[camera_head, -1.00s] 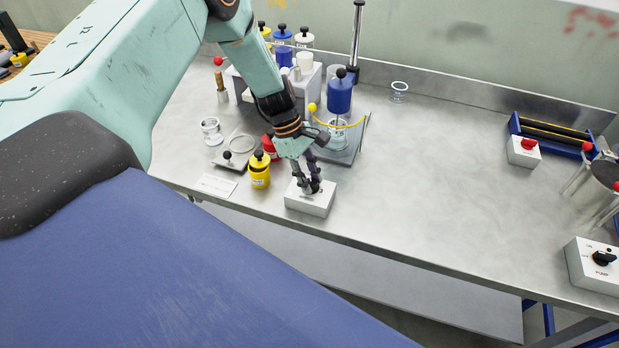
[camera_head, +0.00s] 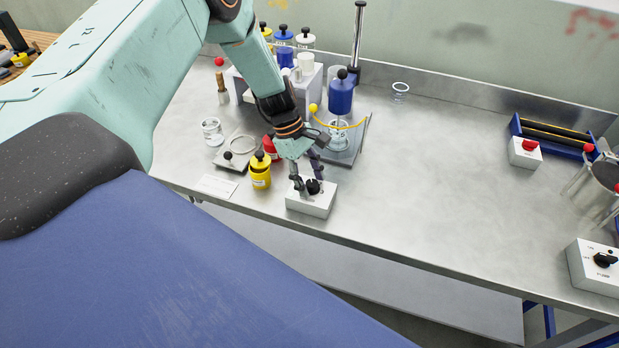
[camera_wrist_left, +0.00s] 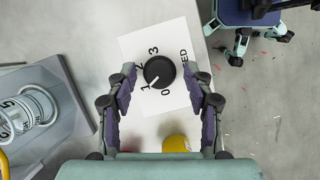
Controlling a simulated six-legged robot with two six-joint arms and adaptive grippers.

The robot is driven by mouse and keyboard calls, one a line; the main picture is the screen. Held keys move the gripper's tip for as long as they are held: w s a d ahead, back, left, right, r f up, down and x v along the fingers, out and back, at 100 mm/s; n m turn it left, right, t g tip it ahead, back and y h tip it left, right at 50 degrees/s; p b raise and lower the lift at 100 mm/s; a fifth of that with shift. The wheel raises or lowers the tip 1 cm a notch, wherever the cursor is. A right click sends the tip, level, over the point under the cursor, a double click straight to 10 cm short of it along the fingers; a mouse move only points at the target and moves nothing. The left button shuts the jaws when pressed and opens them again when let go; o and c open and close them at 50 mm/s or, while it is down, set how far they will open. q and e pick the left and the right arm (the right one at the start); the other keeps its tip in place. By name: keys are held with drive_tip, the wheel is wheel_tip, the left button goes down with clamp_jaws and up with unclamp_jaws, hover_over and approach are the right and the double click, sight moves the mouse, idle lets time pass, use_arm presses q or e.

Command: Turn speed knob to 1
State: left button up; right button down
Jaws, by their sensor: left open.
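The speed knob (camera_head: 313,187) is a round black knob on a small white box (camera_head: 311,204) at the table's front edge. In the left wrist view the knob (camera_wrist_left: 158,72) sits mid-picture on the box's white face (camera_wrist_left: 135,48), with printed numbers 0 to 3 around it and a partly hidden word ending in "ED". The white mark on the knob points down-left, toward the 1. My left gripper (camera_head: 308,185) is open above the box; in the wrist view its fingers stand on either side of the knob, with visible gaps. My right gripper is not in view.
A yellow jar (camera_head: 260,177) with a black knob stands left of the box, with a red one (camera_head: 269,146) behind. A glass stirring vessel (camera_head: 339,131) stands behind the gripper. A pump switch box (camera_head: 595,269) is far right. The table's middle is clear.

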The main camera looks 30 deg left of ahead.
use_arm(q)
drive_tip(key=v, duration=1.2)
drive_tip(key=shift+s+f, duration=0.1)
idle(0.4)
